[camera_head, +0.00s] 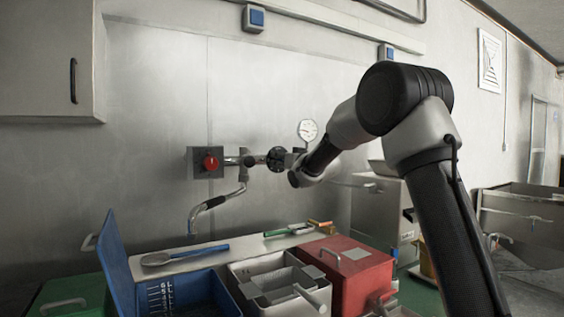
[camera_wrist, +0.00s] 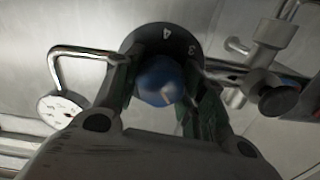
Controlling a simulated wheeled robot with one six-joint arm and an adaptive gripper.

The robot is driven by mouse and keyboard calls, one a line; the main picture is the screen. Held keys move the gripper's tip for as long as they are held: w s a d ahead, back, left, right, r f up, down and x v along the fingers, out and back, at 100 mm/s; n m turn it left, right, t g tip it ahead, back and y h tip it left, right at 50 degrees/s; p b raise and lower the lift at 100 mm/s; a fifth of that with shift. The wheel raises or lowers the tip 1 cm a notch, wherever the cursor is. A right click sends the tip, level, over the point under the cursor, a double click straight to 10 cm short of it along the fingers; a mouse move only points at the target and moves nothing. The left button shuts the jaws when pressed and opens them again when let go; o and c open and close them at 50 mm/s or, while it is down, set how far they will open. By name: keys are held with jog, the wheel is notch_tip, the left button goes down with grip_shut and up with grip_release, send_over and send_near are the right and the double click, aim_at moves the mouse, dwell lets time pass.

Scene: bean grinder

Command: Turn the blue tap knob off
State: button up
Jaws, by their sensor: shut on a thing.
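The blue tap knob (camera_wrist: 160,80) sits in front of a dark round dial (camera_wrist: 187,44) in the wrist view. The numbers 4 and 3 show on the dial's upper part. My gripper (camera_wrist: 163,88) is shut on the blue knob, with one finger on each side of it. In the head view my arm hides the knob and the gripper's fingers. A dark round flange (camera_head: 276,159) on the wall pipe shows just left of my wrist. The curved spout (camera_head: 212,203) hangs from the pipe further left.
A red button box (camera_head: 202,173) is on the wall at the pipe's left end. A pressure gauge (camera_head: 308,130) stands above the pipe, close to my arm. Below are a blue box (camera_head: 112,262), a red box (camera_head: 352,268) and a grey container (camera_head: 262,270).

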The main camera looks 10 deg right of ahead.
jog(key=m, duration=0.3)
jog(key=shift+f+m, duration=0.2)
jog(key=shift+m, duration=1.9)
jog(key=o, duration=1)
jog(key=shift+o, duration=0.2)
jog(key=shift+r, duration=0.1)
jog(key=shift+d, duration=0.1)
